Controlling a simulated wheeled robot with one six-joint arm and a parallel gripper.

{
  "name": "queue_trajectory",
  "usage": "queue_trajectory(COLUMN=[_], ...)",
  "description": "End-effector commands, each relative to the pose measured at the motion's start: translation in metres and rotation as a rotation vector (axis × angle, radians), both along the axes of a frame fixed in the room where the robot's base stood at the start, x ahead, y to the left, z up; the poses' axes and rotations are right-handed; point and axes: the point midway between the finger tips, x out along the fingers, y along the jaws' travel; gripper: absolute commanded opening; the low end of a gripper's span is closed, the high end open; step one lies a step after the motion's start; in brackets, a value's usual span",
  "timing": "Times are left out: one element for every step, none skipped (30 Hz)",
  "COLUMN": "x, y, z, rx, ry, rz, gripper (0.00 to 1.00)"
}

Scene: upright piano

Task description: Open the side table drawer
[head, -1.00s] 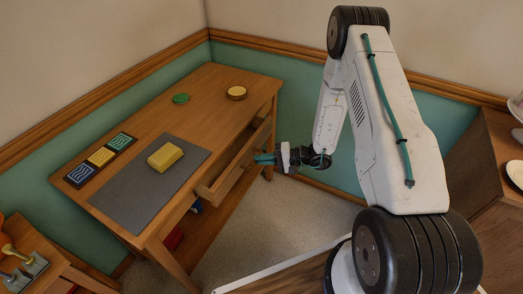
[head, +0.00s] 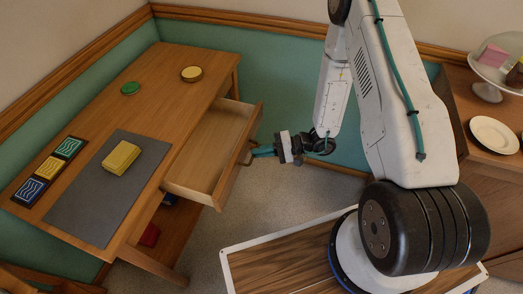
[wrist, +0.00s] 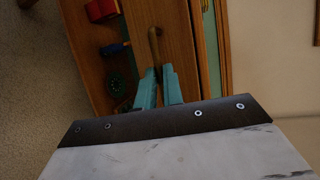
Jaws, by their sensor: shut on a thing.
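The wooden side table (head: 160,75) stands against the green wall in the head view. Its drawer (head: 208,150) is pulled well out toward my arm, and the visible part of its inside is empty. My gripper (head: 262,151) is at the drawer front, with its teal fingers shut on the handle. In the wrist view, the curved handle (wrist: 154,45) runs into the space between the teal fingertips of my gripper (wrist: 159,75). The gripped part of the handle is mostly hidden by the fingers.
A red item (head: 150,235) sits on the lower shelf. A cabinet with a plate (head: 494,135) stands at right.

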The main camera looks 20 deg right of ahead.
Motion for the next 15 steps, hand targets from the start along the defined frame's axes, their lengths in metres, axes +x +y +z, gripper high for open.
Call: queue_trajectory(x=[0.0010, 0.0010, 0.0009, 0.0009, 0.0008, 0.0007, 0.0007, 0.0006, 0.0006, 0.0006, 0.0006, 0.0004, 0.0003, 0.0000, -0.0006], y=[-0.0005, -0.0005, -0.0006, -0.0006, -0.0006, -0.0006, -0.0006, -0.0005, -0.0005, -0.0007, -0.0010, -0.0022, -0.0037, -0.0058, -0.0100], z=[0.0001, 0.0001, 0.0001, 0.0001, 0.0001, 0.0001, 0.0001, 0.0000, 0.0000, 0.0001, 0.0001, 0.0003, 0.0006, 0.0011, 0.0019], rx=[0.000, 0.000, 0.000, 0.000, 0.000, 0.000, 0.000, 0.000, 0.000, 0.000, 0.000, 0.000, 0.000, -0.001, 0.000], ry=[-0.001, -0.001, -0.001, -0.001, -0.001, -0.001, -0.001, 0.000, 0.000, 0.000, -0.001, -0.001, -0.001, -0.001, -0.001], rz=[-0.002, -0.002, -0.002, -0.002, -0.002, -0.002, -0.002, -0.002, -0.001, -0.002, -0.003, -0.003, -0.004, -0.005, -0.005], gripper=[0.12, 0.20, 0.31, 0.31, 0.31, 0.31, 0.31, 0.31, 0.31, 0.31, 0.31, 0.31, 0.31, 0.31, 0.31])
